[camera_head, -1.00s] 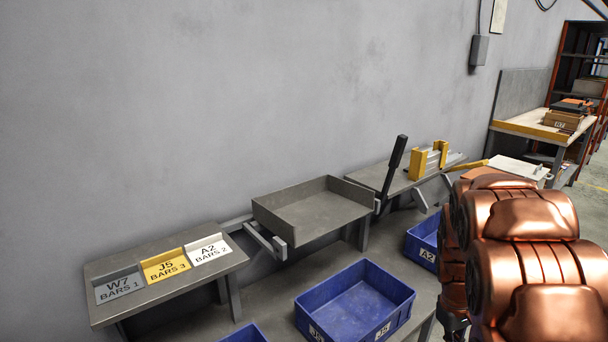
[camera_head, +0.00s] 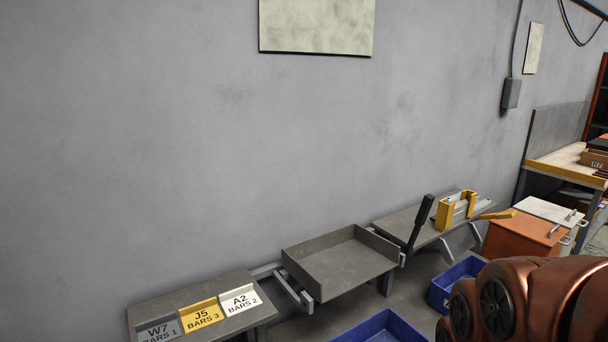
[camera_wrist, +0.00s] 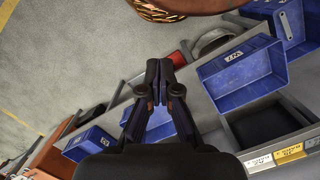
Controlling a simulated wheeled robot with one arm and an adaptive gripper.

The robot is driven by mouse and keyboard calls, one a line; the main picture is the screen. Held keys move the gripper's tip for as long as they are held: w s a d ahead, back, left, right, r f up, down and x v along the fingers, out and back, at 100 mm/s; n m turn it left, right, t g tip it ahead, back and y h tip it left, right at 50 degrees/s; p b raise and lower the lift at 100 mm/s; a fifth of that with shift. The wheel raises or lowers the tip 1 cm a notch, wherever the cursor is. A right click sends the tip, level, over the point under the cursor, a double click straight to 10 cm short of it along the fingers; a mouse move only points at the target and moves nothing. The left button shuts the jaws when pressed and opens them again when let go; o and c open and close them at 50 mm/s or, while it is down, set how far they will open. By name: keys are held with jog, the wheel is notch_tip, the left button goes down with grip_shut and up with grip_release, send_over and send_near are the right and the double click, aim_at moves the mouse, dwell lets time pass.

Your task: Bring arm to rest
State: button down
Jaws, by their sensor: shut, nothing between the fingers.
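My arm, copper-coloured, shows at the lower right of the head view; its gripper is out of that view. In the wrist view my gripper (camera_wrist: 158,75) is at the middle, its two dark fingers together with nothing between them. It is above the floor and the bench edge, apart from the blue bins. One blue bin (camera_wrist: 240,72) is right of the fingers, and another blue bin (camera_wrist: 90,145) is at lower left.
In the head view a grey tray (camera_head: 340,268), a label board (camera_head: 150,310) and a yellow-jawed fixture (camera_head: 446,213) stand along the wall. Blue bins (camera_head: 384,328) sit in front. An orange cabinet (camera_head: 520,238) is at right. Open floor (camera_wrist: 70,60) lies left of the gripper.

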jog(key=s+r, duration=0.1)
jog(key=s+a+p, duration=0.1)
jog(key=s, duration=0.1)
jog(key=s+r, duration=0.1)
jog(key=shift+s+a+r, duration=0.15)
jog(key=shift+a+r, duration=0.2)
jog(key=shift+a, duration=0.05)
dwell(0.5)
